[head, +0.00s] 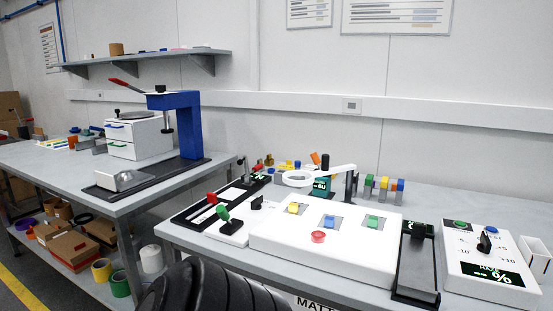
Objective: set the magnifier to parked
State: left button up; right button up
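The magnifier (325,173) is a white ring on a white swing arm, held by a dark upright post at the back of the white light panel (375,241). Its arm points left from the post, and the ring hangs over the panel's back left edge. A small dark green display beside the ring is partly covered by the arm. No gripper shows. A dark ribbed part at the bottom edge is likely a link of my own arm, and it hides the bench's front left edge.
The panel carries yellow, blue, green and red buttons. A white unit with a green lever (229,226) stands left of it. A black slotted device (415,262) and a white dial box (488,262) stand right. Small coloured blocks (384,184) line the back. A blue press (178,125) is on the left bench.

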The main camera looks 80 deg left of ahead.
aim_at(325, 171)
jog(key=u, duration=2.3)
